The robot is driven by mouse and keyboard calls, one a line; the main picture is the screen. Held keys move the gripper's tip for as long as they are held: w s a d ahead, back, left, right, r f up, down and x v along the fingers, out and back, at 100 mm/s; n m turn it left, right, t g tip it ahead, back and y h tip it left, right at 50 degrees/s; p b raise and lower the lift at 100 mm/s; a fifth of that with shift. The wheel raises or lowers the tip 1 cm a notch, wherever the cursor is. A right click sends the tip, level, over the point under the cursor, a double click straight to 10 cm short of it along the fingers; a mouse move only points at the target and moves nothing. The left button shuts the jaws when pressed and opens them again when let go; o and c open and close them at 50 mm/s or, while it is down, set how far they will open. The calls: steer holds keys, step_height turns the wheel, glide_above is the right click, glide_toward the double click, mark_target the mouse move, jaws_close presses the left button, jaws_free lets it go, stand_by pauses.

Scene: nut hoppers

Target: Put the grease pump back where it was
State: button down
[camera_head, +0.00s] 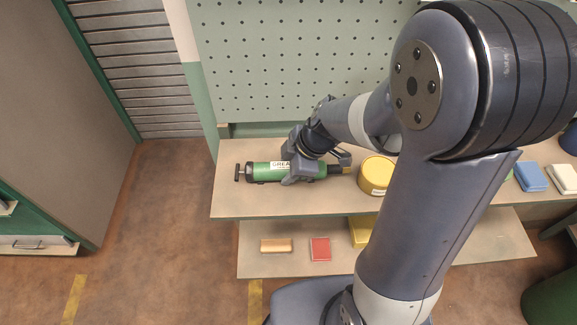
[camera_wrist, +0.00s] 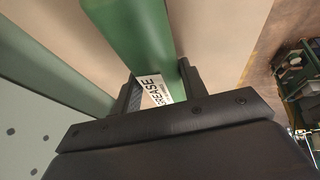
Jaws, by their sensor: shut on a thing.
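The grease pump (camera_head: 264,171) is a green cylinder with a white "GREASE" label and a dark T-handle at its left end. It lies on its side at the left part of the upper shelf (camera_head: 300,206). My gripper (camera_head: 301,175) is shut around its middle, with one finger on each side. In the wrist view the green barrel (camera_wrist: 140,35) runs between the two fingers of my gripper (camera_wrist: 160,88), its label partly hidden. I cannot tell whether the pump touches the shelf.
A yellow round tin (camera_head: 376,174) stands just right of the pump. Blue (camera_head: 531,177) and cream blocks sit farther right. A pegboard (camera_head: 300,60) rises behind. The lower shelf (camera_head: 295,265) holds a tan block (camera_head: 276,246), a red block (camera_head: 320,249) and a yellow box.

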steer(key=c, duration=0.8)
jaws_free()
steer(key=shift+r+p, duration=0.25)
steer(key=shift+p, duration=0.15)
steer(key=v, duration=1.1)
steer(key=shift+d+r+b, duration=0.2)
steer(key=shift+r+b, duration=0.1)
steer(key=shift+b, duration=0.1)
